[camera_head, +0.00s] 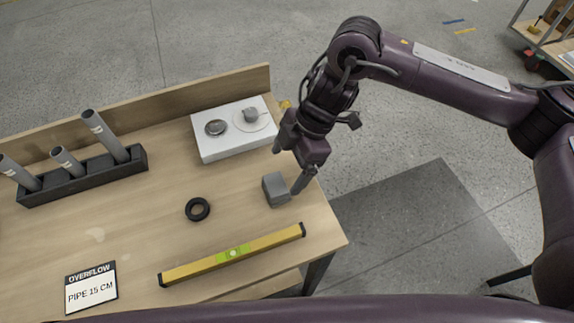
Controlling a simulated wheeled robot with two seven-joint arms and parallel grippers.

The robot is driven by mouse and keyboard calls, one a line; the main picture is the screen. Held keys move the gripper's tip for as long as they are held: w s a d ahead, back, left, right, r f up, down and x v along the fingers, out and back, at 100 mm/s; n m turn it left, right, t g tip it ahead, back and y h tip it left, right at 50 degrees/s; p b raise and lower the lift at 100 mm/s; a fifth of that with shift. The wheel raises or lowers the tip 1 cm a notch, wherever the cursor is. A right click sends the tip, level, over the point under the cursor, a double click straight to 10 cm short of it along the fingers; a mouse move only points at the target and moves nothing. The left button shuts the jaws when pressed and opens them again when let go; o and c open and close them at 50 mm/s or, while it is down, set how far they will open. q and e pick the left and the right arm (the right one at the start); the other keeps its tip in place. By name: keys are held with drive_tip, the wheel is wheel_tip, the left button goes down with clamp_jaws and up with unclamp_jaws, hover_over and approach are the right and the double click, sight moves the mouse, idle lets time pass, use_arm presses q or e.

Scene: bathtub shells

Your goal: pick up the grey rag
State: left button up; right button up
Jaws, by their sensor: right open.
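A small grey block-shaped thing (275,190), which may be the folded grey rag, sits on the wooden table near its right edge. I cannot make out any cloth texture on it. My right gripper (288,167) is open just above and behind it, pointing down. One finger is near the block's right side and the other is further back and to the left. I cannot tell whether a finger touches it. Nothing is held. My left gripper does not show.
A black ring (197,209), a yellow level (190,269) and an overflow sign (91,288) lie on the table. A black rack (90,179) holds grey pipes at left. A raised board (200,92) edges the back.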

sight(276, 184)
drive_tip(key=shift+f, duration=0.4)
drive_tip(key=x, duration=0.1)
drive_tip(key=p+x, duration=0.1)
drive_tip(key=x, duration=0.2)
drive_tip(key=shift+s+a+r, duration=0.2)
drive_tip(key=shift+s+a, duration=0.05)
drive_tip(key=shift+a, duration=0.05)
drive_tip(key=shift+p+x, duration=0.3)
drive_tip(key=shift+x, duration=0.95)
drive_tip(key=shift+w+f, duration=0.2)
drive_tip(key=shift+f, duration=0.15)
drive_tip(key=c, duration=0.3)
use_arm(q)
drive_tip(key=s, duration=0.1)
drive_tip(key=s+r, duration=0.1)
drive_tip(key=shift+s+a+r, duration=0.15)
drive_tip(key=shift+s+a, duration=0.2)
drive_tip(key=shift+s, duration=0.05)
use_arm(e)
drive_tip(key=c, duration=0.8)
